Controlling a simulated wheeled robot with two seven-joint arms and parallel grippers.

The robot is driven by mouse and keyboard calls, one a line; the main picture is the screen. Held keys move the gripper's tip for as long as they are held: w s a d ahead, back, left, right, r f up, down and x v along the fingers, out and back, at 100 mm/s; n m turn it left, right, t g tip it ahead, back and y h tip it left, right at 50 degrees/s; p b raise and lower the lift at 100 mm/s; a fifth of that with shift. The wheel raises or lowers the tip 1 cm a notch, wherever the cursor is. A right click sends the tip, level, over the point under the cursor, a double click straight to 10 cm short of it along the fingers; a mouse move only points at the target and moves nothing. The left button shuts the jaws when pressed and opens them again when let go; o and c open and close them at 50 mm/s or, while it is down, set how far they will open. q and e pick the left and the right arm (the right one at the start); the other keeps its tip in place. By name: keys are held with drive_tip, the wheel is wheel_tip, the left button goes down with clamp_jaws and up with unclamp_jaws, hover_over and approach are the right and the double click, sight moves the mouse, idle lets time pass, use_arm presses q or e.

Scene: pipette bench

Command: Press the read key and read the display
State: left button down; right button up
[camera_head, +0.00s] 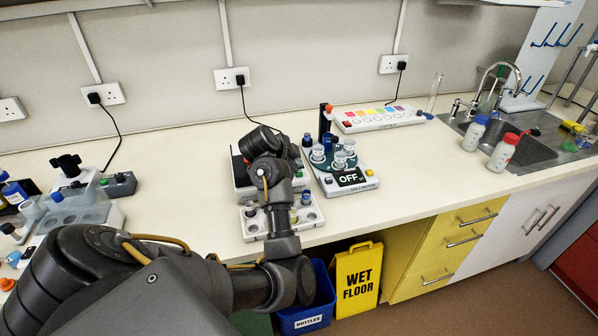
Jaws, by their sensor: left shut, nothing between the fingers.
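A white meter (347,190) with a dark round top carrying several small clear cups stands on the bench right of my left arm. Its display (350,178) reads OFF in white letters on black. Small coloured buttons sit along its front edge; I cannot tell which is the read key. My left gripper (262,142) is shut and empty over another white device (239,177), left of the meter and apart from it. My arm hides much of that device, and the fingertips are hard to make out. My right gripper is not in view.
A white rack (254,228) with bottles stands in front, partly behind my arm. A colour-chart box (378,119) lies behind the meter. A sink (520,145) and two bottles are at the right. A yellow wet-floor sign (358,278) and blue bin (307,302) stand below. Bench right of the meter is clear.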

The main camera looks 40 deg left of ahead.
sight(296, 177)
use_arm(q)
wheel_tip(296, 177, up, 6)
drive_tip(key=p, duration=0.4)
idle(0.4)
idle(0.4)
